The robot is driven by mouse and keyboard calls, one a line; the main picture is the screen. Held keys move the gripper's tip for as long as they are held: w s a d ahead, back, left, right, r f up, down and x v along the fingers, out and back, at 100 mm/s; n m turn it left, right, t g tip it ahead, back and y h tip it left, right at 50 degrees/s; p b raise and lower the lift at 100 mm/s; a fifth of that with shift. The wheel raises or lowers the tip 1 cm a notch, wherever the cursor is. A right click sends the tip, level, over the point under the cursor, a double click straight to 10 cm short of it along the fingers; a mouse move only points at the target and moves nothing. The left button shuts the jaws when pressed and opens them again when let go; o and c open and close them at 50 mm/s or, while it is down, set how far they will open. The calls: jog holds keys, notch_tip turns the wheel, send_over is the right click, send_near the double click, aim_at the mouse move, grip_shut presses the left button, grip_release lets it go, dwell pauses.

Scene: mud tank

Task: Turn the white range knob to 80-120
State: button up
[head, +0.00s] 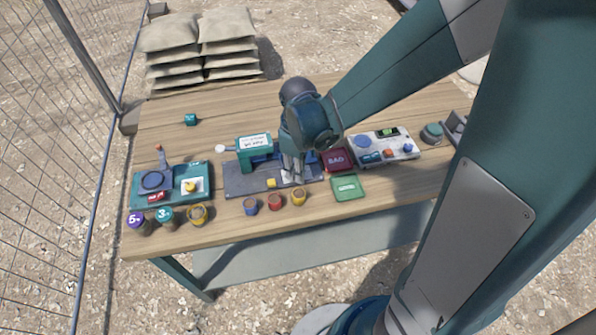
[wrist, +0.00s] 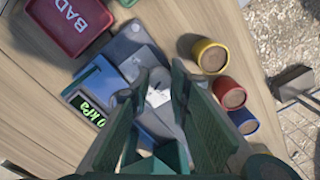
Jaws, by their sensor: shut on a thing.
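The white range knob (wrist: 157,97) shows between my gripper's fingers in the wrist view, with a dark mark on its face. My gripper (wrist: 164,78) is shut on it, pointing down; the fingers hide its sides. In the head view my gripper (head: 291,172) is over the right part of a grey base plate (head: 240,183), and the knob is mostly hidden there. A blue unit with a green-lit display (wrist: 87,108) reading in kPa is left of the knob in the wrist view. A white label (wrist: 140,62) lies beyond the fingertips; its scale is too small to read.
A red BAD tray (head: 336,160) and a green tray (head: 348,187) are right of the plate. Blue, red and yellow cups (head: 275,202) stand in front. A white control panel (head: 385,148) is farther right, a teal panel (head: 150,198) left. The back of the table is mostly clear.

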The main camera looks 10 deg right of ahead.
jog(key=m, duration=0.4)
jog(key=shift+m+b, duration=0.35)
jog(key=shift+m, duration=0.05)
jog(key=m, duration=0.3)
jog(key=shift+m, duration=0.3)
jog(key=m+b, duration=0.1)
jog(key=m, duration=0.2)
jog(key=shift+m, duration=2.1)
jog(key=o, duration=0.9)
